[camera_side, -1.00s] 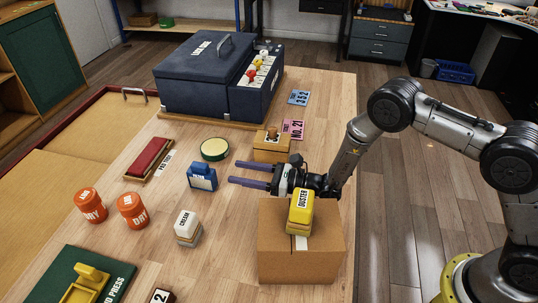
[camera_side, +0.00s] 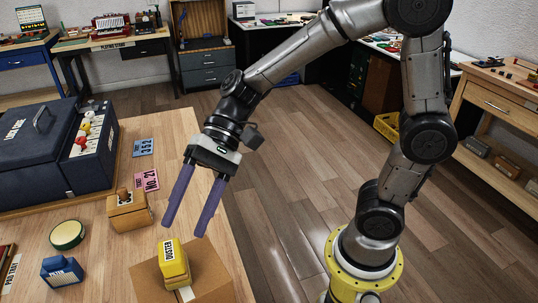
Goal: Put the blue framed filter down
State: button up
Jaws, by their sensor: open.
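A small blue-framed block with a pale top (camera_side: 62,271) sits on the wooden table at the lower left; I take it to be the blue framed filter. My gripper (camera_side: 185,228) is open and empty. Its two long purple fingers point down and slightly left, up and to the right of the blue block and clear of it. The fingertips appear just above and behind the yellow duster in the picture; their exact height is unclear.
The yellow duster (camera_side: 173,264) stands on a cardboard box (camera_side: 213,275). A wooden block (camera_side: 128,212), a round green-rimmed tin (camera_side: 67,235) and a dark blue case (camera_side: 35,160) share the table. Pink (camera_side: 147,181) and blue (camera_side: 143,147) tags lie near its right edge.

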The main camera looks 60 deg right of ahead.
jog(key=s+d+n+t+h, duration=0.2)
jog(key=s+d+h, duration=0.3)
jog(key=d, duration=0.5)
jog(key=s+d+n+t+h, duration=0.3)
jog(key=s+d+n+h, duration=0.1)
jog(key=d, duration=0.6)
jog(key=shift+s+d+r+n+t+h, duration=0.2)
jog(key=shift+s+d+n+t+h, duration=0.15)
jog(key=shift+s+h, duration=0.55)
jog(key=shift+s+a, duration=0.1)
